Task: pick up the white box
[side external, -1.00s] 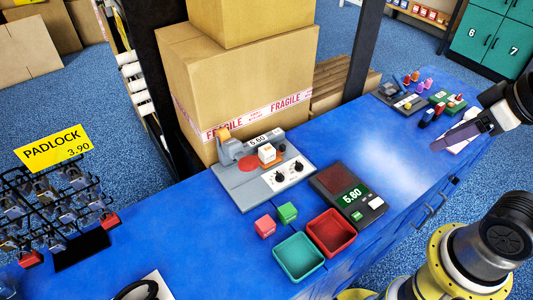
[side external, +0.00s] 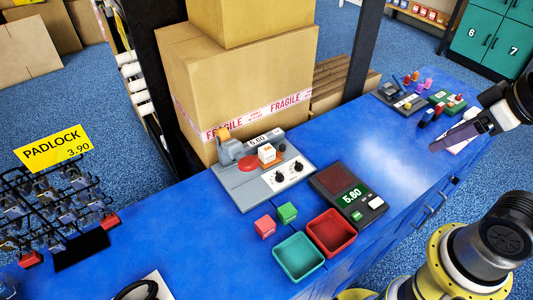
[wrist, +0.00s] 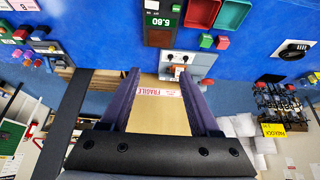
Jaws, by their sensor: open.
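A small white box (side external: 266,153) with an orange marking sits on the grey device (side external: 240,189) in front of the big carton. In the wrist view the white box (wrist: 179,70) shows small, beyond and between the fingers, near the right one. My gripper (side external: 463,137) is at the right of the side view, above the right end of the blue counter and well away from the white box. In the wrist view my gripper (wrist: 161,76) shows two purple fingers spread apart, with nothing between them.
A scale (side external: 345,190) reading 5.60, a red tray (side external: 331,253), a teal tray (side external: 279,277), a pink cube (side external: 265,227) and a green cube (side external: 287,211) stand near the device. Cartons (side external: 240,80) rise behind it. A padlock rack (side external: 60,215) is at left.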

